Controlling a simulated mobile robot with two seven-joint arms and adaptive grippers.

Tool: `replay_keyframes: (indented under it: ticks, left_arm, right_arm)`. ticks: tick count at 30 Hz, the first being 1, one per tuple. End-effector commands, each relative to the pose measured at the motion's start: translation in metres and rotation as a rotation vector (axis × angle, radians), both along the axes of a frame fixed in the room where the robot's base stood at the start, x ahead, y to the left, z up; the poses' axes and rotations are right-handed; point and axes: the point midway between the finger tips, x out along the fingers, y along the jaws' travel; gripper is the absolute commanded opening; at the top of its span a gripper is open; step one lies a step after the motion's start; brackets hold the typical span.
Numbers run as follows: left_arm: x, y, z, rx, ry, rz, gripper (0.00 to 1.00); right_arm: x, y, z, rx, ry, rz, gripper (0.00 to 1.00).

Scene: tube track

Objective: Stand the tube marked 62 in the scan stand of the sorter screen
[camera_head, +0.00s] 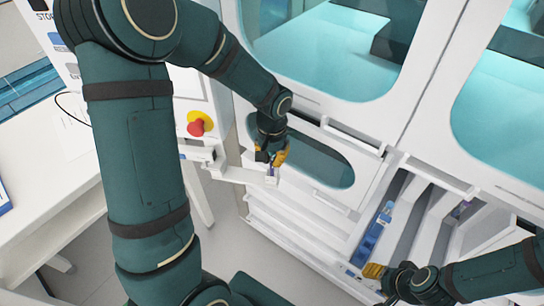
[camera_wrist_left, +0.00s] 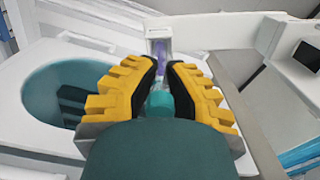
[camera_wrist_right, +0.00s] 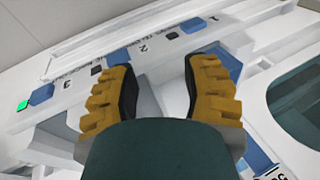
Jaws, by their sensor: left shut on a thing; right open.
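My left gripper (camera_head: 272,156) is shut on a tube, just above the small white holder of the scan stand (camera_head: 271,181). In the left wrist view the tube's teal cap (camera_wrist_left: 160,102) is between the fingers (camera_wrist_left: 163,68). A purple part shows beyond the fingertips, against the white stand holder (camera_wrist_left: 158,33). I cannot tell how deep the tube sits in it. No number on the tube is readable. My right gripper (camera_head: 374,271) is open and empty, by the front of the open drawers; it also shows in the right wrist view (camera_wrist_right: 163,60).
A red emergency button (camera_head: 200,123) is left of the stand. Open drawers at the right hold a blue rack (camera_head: 372,238). In the right wrist view, blue tabs (camera_wrist_right: 42,94) and numbers mark the drawer fronts, with a green light (camera_wrist_right: 22,105) by the 3.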

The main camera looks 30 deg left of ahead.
Motion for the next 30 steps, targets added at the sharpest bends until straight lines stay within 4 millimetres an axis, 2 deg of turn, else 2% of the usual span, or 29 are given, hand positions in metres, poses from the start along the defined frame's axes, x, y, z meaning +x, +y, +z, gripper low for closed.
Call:
replay_keyframes:
  ticks: [14,15,16,17,30]
  left_arm:
    - [0.0001,0.0000,-0.0058,0.000,0.000,0.000,0.00]
    - [0.0001,0.0000,-0.0058,0.000,0.000,0.000,0.24]
    - [0.0001,0.0000,-0.0059,0.000,0.000,0.000,0.34]
    - [0.0001,0.0000,-0.0059,0.000,0.000,0.000,0.40]
    - [0.0000,0.0001,-0.0060,0.000,0.000,0.000,0.40]
  right_arm:
    - [0.0000,0.0000,-0.0053,0.000,0.000,0.000,0.47]
    - [-0.0001,0.0000,-0.0053,0.000,0.000,0.000,0.47]
    - [-0.0001,-0.0001,-0.0054,0.000,0.000,0.000,0.47]
    - [-0.0001,0.0000,-0.0054,0.000,0.001,0.000,0.47]
    - [-0.0004,-0.0002,-0.0058,-0.001,0.001,-0.001,0.47]
